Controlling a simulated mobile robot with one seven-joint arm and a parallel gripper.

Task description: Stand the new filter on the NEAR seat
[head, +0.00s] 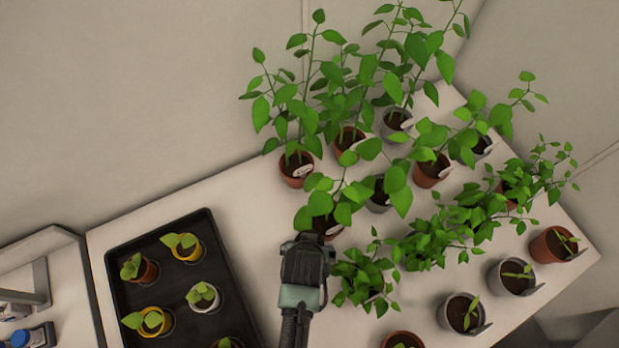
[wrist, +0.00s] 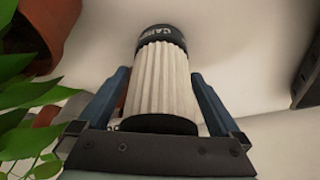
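The filter (wrist: 160,80) is a white pleated cylinder with black end caps; light lettering shows on its far cap in the wrist view. My gripper (wrist: 160,75) has one blue-grey finger on each side of it, and the fingertips appear to touch its sides. In the head view my gripper (head: 306,255) is over the white table beside the potted plants, and the filter is hidden there. I cannot make out the near seat in either view.
Tall leafy plants (head: 345,85) crowd the table (head: 245,210) ahead and right of my gripper. A black tray (head: 125,215) with several seedling pots lies to the left. A grey unit (head: 60,265) stands at the lower left. A terracotta pot (wrist: 38,30) is close in the wrist view.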

